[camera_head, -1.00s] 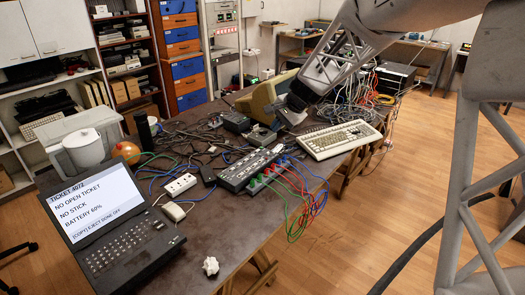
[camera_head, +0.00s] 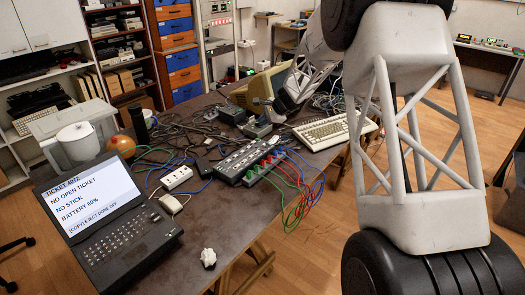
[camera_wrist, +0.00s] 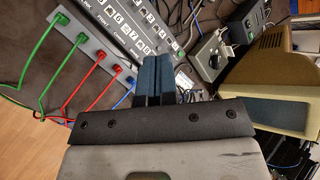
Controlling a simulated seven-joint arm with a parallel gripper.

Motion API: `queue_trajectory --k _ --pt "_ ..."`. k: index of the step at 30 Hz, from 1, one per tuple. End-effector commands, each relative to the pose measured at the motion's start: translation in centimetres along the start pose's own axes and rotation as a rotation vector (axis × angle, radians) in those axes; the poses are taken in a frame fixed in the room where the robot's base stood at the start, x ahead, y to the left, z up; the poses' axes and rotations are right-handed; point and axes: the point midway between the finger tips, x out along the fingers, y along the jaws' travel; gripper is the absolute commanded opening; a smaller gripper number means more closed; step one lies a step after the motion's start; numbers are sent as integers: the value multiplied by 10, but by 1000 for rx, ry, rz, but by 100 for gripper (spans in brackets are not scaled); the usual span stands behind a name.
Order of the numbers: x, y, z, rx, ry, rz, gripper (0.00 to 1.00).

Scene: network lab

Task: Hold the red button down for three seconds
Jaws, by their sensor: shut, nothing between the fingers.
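I cannot make out a red button for certain in either view. A small grey box (camera_head: 257,129) stands on the table beside my gripper; it also shows in the wrist view (camera_wrist: 211,57), with a dark round part on it whose colour I cannot tell. My gripper (camera_head: 277,117) is above the table, beyond the black switch box, and partly hidden by the arm. In the wrist view its two blue fingers (camera_wrist: 155,62) are together and empty, left of the grey box and apart from it.
A black numbered switch box (camera_head: 246,160) has red, green and blue cables plugged in beside it. A beige monitor (camera_wrist: 262,85) stands close to my gripper's right in the wrist view. A keyboard (camera_head: 335,132), a terminal with a lit screen (camera_head: 90,200) and crumpled paper (camera_head: 208,257) lie around.

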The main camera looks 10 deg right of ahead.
Motion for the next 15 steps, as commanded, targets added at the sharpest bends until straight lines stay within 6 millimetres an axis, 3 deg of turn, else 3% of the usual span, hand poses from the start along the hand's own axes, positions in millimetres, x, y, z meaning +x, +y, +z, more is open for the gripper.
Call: queue_trajectory --k 7,15 --pt "42 -12 -34 99 -13 -36 0" --pt "65 -17 -53 158 -20 -58 0"
